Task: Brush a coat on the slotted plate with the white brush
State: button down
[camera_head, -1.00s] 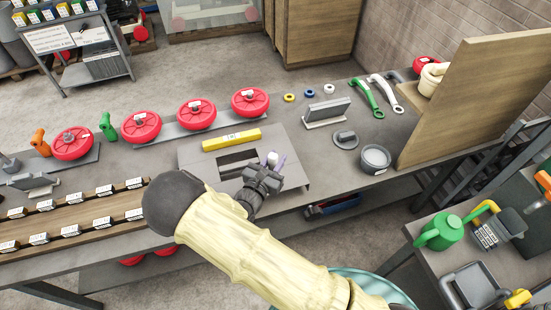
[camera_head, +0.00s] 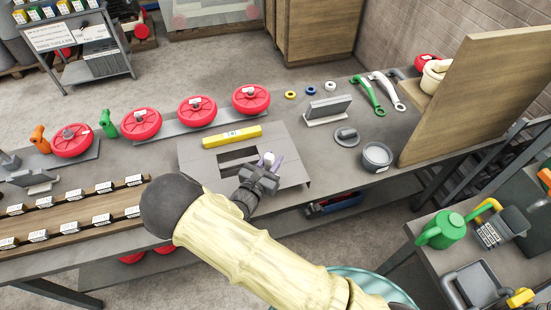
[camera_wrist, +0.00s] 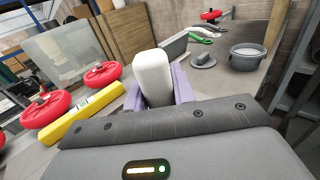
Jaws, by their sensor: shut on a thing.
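My gripper (camera_head: 268,164) is shut on a white brush, whose pale rounded end (camera_wrist: 152,76) stands up between the purple fingers in the wrist view. In the head view only a small white tip (camera_head: 268,158) of the brush shows. The brush's lower end is hidden. My gripper is over the front right part of the slotted plate (camera_head: 198,176), a grey plate with a dark rectangular slot. The gripper is just right of and below the slot. I cannot tell whether the brush touches the plate.
A yellow bar (camera_head: 231,137) lies at the plate's back edge. Several red wheels (camera_head: 250,98) line the bench behind. A grey pot (camera_head: 376,156), a round-based grey tool (camera_head: 346,137) and a grey block (camera_head: 327,111) stand to the right. A wooden board (camera_head: 480,95) rises farther right.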

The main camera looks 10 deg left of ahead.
jog(key=s+a+b, duration=0.2)
jog(key=s+a, duration=0.6)
jog(key=a, duration=0.5)
jog(key=shift+s+a+b, duration=0.25)
jog(key=shift+a+b, duration=0.1)
jog(key=shift+a, duration=0.05)
dwell(1.3)
jog(key=shift+w, duration=0.1)
dwell(0.3)
jog(key=shift+w+a+b, duration=0.45)
jog(key=shift+w+a, duration=0.15)
jog(key=shift+w, duration=0.35)
jog(key=w+d+p, duration=0.1)
jog(key=w+d, duration=0.3)
jog(key=d, duration=0.3)
jog(key=w+d+p, duration=0.1)
jog(key=w+d, duration=0.4)
jog(key=d, duration=0.3)
jog(key=shift+p, duration=0.4)
dwell(1.3)
jog(key=shift+w, duration=0.1)
